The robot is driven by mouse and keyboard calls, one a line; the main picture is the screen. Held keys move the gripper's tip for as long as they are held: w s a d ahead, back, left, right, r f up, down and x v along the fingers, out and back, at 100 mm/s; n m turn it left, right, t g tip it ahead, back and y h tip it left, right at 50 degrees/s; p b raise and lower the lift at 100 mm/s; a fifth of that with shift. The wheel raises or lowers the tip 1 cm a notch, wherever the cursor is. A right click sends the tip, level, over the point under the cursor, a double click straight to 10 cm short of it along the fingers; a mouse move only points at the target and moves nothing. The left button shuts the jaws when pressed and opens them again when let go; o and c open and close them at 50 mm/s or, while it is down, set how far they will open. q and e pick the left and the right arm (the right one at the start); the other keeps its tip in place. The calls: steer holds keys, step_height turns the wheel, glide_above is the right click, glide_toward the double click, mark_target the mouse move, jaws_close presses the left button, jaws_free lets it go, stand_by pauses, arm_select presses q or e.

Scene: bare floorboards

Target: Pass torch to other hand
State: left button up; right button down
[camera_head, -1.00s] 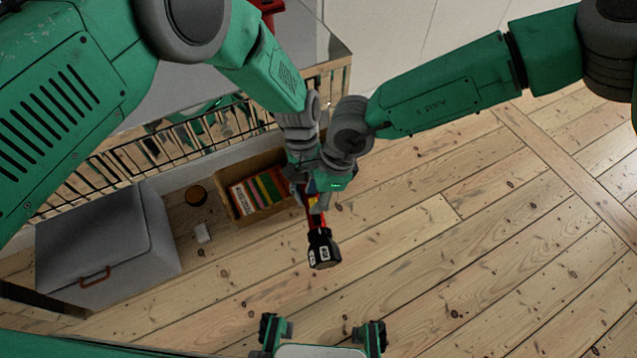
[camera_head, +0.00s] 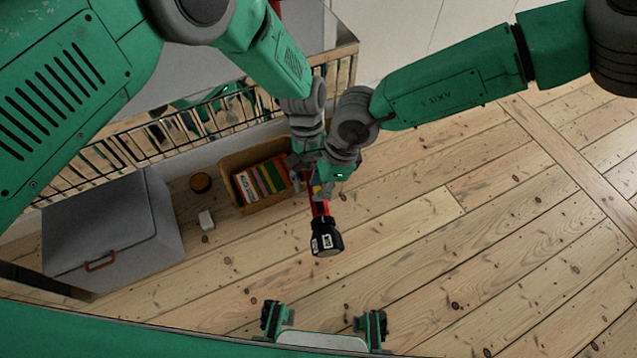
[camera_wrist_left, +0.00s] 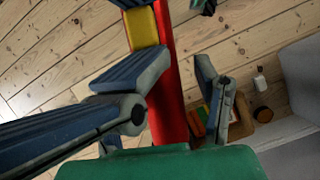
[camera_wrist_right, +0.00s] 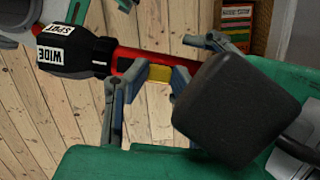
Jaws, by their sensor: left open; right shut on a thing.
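The torch has a red body and a black head (camera_head: 326,239) with white labels, which points toward me in the head view. In the right wrist view its black head (camera_wrist_right: 74,51) reads WIDE and SPOT. My right gripper (camera_wrist_right: 146,92) is shut on the torch, near a yellow patch. My left gripper (camera_wrist_left: 185,78) is open, with the red body (camera_wrist_left: 168,88) passing between its fingers; I cannot tell whether they touch it. In the head view both grippers crowd together above the torch head and partly hide each other. A dark block fills part of the right wrist view.
An open box of coloured books (camera_head: 236,200) stands on the floor behind the grippers. A grey lidded box (camera_head: 110,235), a small white block (camera_head: 206,220) and a round brown pot (camera_head: 201,183) lie left. A black railing (camera_head: 130,155) runs behind. Floorboards at right are clear.

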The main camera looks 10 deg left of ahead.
arm_select(q)
steer(key=v, duration=1.1)
steer(key=shift+w, duration=0.1)
steer(key=shift+a, duration=0.1)
steer(key=s+a+f+m+t+y, duration=0.1)
steer(key=s+a+f+t, duration=0.1)
steer(key=s+a+f, duration=1.05)
steer(key=s+a+r+m+t, duration=0.1)
steer(key=s+a, duration=0.3)
steer(key=s, duration=0.4)
steer(key=s+a+r+m+t, duration=0.1)
steer(key=s+a+r, duration=0.1)
steer(key=s+a, duration=0.3)
steer(key=s, duration=0.3)
steer(key=shift+r+m+t+y, duration=0.25)
steer(key=shift+m+t+y, duration=0.05)
steer(key=shift+m+t, duration=0.1)
